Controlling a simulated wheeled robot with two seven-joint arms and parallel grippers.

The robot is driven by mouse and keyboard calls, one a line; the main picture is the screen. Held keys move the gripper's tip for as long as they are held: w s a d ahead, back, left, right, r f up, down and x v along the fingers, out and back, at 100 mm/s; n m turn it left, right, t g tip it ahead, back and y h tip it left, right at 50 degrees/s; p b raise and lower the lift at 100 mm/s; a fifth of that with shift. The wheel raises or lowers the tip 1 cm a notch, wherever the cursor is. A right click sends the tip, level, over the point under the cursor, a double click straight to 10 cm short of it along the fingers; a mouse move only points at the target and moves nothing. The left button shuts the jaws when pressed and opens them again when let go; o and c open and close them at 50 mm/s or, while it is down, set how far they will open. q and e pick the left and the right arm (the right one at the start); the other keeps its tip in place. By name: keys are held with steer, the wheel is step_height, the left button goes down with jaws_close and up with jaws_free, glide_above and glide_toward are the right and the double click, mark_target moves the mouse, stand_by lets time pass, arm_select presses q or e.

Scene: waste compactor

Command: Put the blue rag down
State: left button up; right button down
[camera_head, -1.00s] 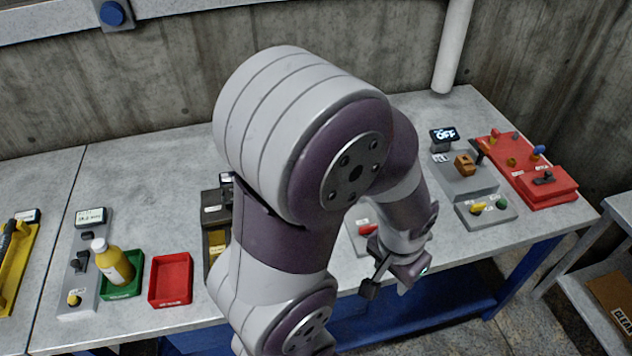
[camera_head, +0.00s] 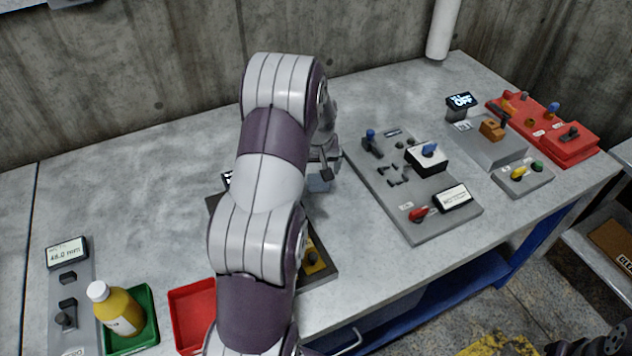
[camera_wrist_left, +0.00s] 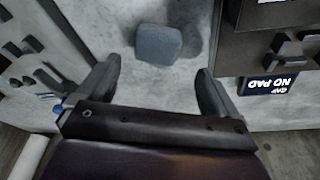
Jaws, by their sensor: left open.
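The blue rag (camera_wrist_left: 158,44) is a small grey-blue folded piece over the grey bench top, seen in the left wrist view. It lies beyond the fingertips, with clear gaps to both fingers. A dark shadow shows beside it; I cannot tell whether it rests fully on the bench. In the head view a bit of the rag (camera_head: 320,182) shows just below my left gripper (camera_head: 327,160), partly hidden by my arm. My left gripper is open and empty in the left wrist view (camera_wrist_left: 155,88).
A grey control panel (camera_head: 450,222) stands right of the gripper. A red tray (camera_head: 190,310), a green tray (camera_head: 140,338) and a yellow bottle (camera_head: 122,312) are at front left. The back bench is clear.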

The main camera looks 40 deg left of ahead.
mark_target(318, 179)
arm_select(q)
steer(key=x, duration=0.3)
steer(key=d+p+x, duration=0.1)
steer(key=shift+a+f, duration=0.1)
steer(key=shift+f, duration=0.3)
steer(key=shift+a+f, duration=0.1)
steer(key=shift+f, duration=0.05)
steer(key=shift+s, duration=0.1)
steer(key=c, duration=1.2)
